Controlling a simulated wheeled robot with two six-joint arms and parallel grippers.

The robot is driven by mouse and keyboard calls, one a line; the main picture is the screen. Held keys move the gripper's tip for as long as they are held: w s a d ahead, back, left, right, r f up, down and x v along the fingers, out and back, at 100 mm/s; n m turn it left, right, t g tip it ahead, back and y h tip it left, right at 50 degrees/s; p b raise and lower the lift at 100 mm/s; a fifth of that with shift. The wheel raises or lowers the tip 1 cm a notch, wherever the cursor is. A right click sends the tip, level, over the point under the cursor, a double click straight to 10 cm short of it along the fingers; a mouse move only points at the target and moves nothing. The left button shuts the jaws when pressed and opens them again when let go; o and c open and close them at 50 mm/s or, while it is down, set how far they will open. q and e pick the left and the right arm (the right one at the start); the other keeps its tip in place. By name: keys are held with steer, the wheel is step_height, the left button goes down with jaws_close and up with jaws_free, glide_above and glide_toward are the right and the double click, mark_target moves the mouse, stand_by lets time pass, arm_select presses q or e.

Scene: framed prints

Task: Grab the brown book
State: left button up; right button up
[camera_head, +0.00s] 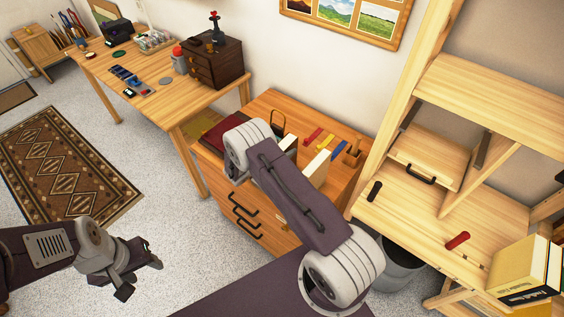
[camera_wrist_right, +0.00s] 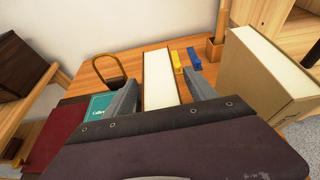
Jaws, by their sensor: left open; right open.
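A tan-brown book (camera_wrist_right: 265,103) stands upright at the right of the right wrist view, its cream page edge up. A second upright book (camera_wrist_right: 159,75) shows a cream page edge between the fingers of my right gripper (camera_wrist_right: 162,82); its cover colour is hidden. My right gripper is open, with a finger on each side of that page edge; I cannot tell if they touch it. In the head view, my right arm partly covers the books on the wooden cabinet (camera_head: 270,103). My left gripper (camera_head: 142,278) is open and empty above the floor at lower left.
A teal book (camera_wrist_right: 98,105) and a flat dark red book (camera_wrist_right: 58,130) lie left of the right gripper. Yellow and blue pieces (camera_wrist_right: 195,60) and a wooden holder (camera_wrist_right: 215,50) are behind. A shelf unit (camera_head: 485,100) rises right; a long table (camera_head: 180,100) stands left.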

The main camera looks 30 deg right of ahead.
jaws_close()
steer(key=shift+r, duration=0.1)
